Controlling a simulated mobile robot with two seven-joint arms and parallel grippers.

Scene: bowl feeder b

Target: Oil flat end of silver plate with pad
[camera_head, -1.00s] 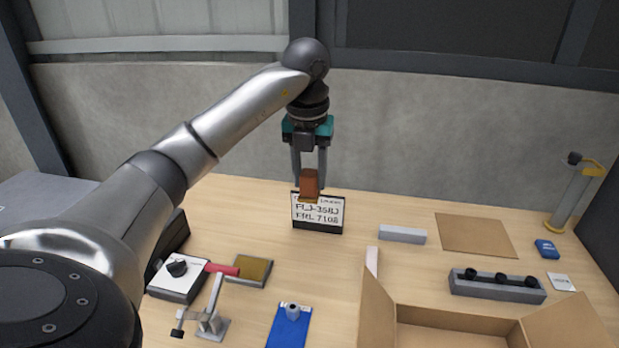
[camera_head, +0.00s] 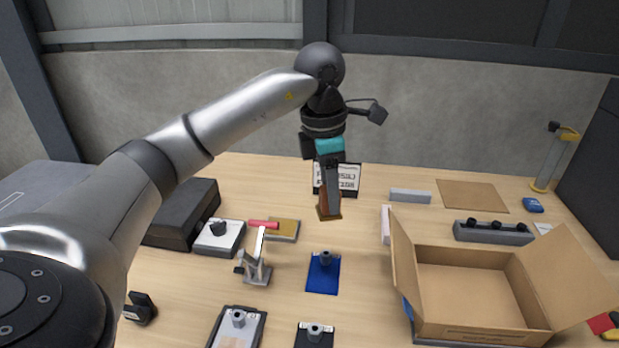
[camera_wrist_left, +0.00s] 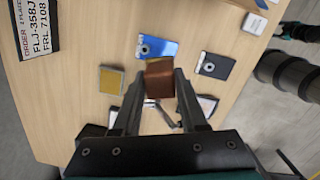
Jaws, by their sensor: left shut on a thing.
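My left gripper (camera_head: 329,212) is shut on a brown block-shaped pad (camera_wrist_left: 160,78) with a yellowish lower edge. It holds the pad in the air above the back middle of the table. A silver-grey plate (camera_head: 228,340) with a grey round piece on it lies in a dark holder at the front, cut by the frame's bottom edge. In the left wrist view the plate (camera_wrist_left: 207,104) is partly hidden behind a finger. A yellow-brown pad in a grey tray (camera_head: 284,229) lies left of the held pad. My right gripper is not in view.
A blue plate (camera_head: 322,277) and a dark plate (camera_head: 315,340) lie in the middle front. A red-handled clamp (camera_head: 257,268) stands left of them. An open cardboard box (camera_head: 470,290) fills the right front. An order sign (camera_head: 350,180) stands behind the gripper.

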